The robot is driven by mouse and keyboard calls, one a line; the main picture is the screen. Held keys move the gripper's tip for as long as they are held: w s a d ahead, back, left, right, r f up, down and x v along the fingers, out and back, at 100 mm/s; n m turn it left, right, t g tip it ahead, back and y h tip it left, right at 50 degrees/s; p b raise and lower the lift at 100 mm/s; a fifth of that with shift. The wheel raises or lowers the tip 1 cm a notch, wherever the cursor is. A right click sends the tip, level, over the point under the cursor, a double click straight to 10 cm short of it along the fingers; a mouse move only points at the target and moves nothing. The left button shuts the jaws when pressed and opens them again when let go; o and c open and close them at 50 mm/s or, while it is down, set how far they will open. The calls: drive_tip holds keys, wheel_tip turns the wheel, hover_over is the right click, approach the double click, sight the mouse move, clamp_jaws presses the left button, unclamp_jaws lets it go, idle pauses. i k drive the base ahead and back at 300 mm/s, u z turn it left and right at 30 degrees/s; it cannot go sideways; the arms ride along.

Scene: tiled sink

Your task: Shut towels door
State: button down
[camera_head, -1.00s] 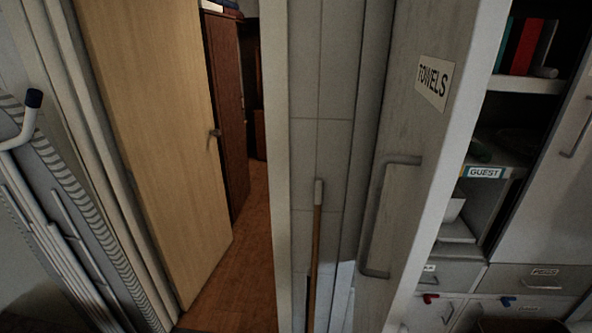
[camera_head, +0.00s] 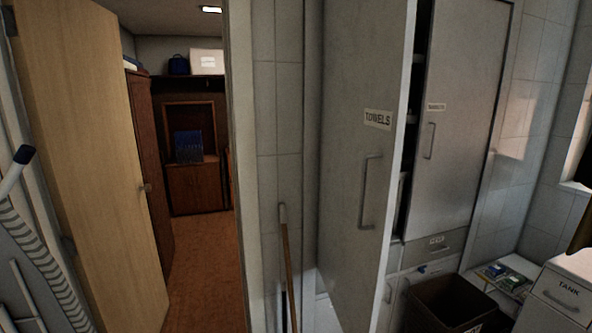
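The towels door (camera_head: 345,180) is a tall grey cabinet door with a "TOWELS" label (camera_head: 377,119) and a vertical bar handle (camera_head: 369,192). It stands open, swung out toward me, with its outer face to the left. A narrow dark strip of the cabinet inside (camera_head: 405,150) shows past its right edge. My gripper is not in view, so its distance from the handle cannot be told.
A wooden door (camera_head: 90,160) stands open at the left beside a doorway to another room. A wooden stick (camera_head: 289,262) leans on the tiled wall left of the towels door.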

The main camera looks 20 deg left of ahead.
sight(368, 46)
drive_tip(key=u, duration=0.95)
drive_tip(key=i, duration=0.5)
drive_tip(key=z, duration=0.05)
drive_tip(key=k, duration=0.45)
drive_tip(key=u, duration=0.5)
drive_tip(key=i, duration=0.3)
drive_tip(key=u, duration=1.25)
